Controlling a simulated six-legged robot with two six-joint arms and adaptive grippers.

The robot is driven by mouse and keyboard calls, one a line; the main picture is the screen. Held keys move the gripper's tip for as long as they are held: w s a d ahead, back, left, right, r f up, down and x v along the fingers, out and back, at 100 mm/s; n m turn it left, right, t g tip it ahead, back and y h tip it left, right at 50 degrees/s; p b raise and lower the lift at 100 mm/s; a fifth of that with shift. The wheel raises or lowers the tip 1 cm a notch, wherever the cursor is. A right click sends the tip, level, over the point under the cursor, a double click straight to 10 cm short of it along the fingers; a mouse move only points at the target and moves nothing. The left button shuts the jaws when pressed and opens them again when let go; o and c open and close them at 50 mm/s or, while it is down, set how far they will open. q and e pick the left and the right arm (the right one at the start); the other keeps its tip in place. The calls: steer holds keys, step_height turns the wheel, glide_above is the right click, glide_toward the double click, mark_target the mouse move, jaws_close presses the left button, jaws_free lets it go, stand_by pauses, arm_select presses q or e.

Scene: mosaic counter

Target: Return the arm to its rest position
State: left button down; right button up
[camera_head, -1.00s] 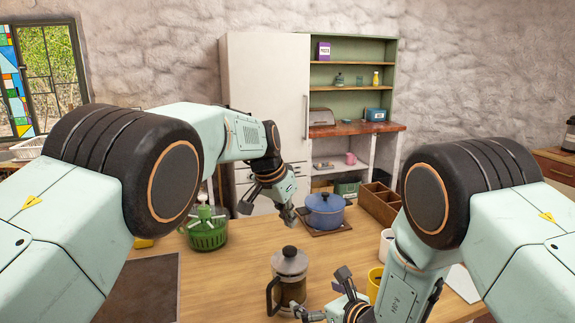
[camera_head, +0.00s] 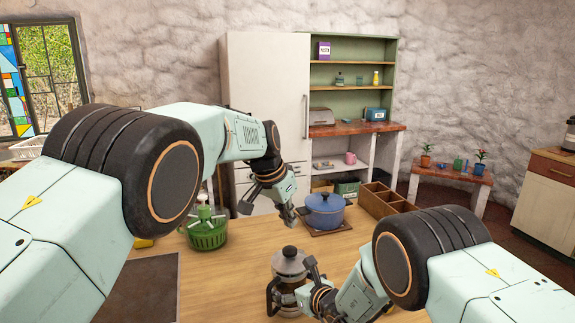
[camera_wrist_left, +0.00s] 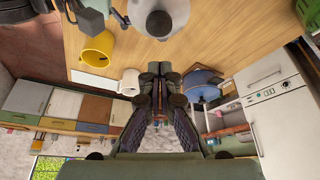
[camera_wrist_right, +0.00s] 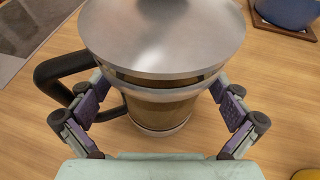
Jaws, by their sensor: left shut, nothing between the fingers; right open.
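My left gripper (camera_head: 288,212) is shut and empty, held above the counter in front of the blue pot; its closed fingers (camera_wrist_left: 155,75) also show in the left wrist view. My right gripper (camera_head: 302,282) is open at the French press (camera_head: 289,262). In the right wrist view its fingers (camera_wrist_right: 167,98) stand on either side of the glass body below the silver lid (camera_wrist_right: 165,45). The black handle (camera_wrist_right: 60,75) is at the left there, close to the left finger. I cannot tell whether the fingers touch the glass.
A blue pot (camera_head: 325,208) sits on a trivet. A wooden divided box (camera_head: 380,201) is to its right. A yellow mug (camera_wrist_left: 97,48) and a white mug (camera_wrist_left: 129,83) show in the left wrist view.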

mark_target(288, 249)
arm_select(q)
steer(key=shift+f, duration=0.15)
arm_select(e)
steer(key=shift+w+a+f, duration=0.2)
steer(key=shift+w, duration=0.1)
arm_select(q)
step_height(288, 249, down, 6)
steer(key=shift+s+r, duration=0.1)
arm_select(e)
steer(key=shift+s+d+r, duration=0.1)
arm_select(q)
steer(key=shift+r, duration=1.4)
steer(key=shift+d, duration=0.1)
arm_select(e)
steer(key=shift+d, duration=0.15)
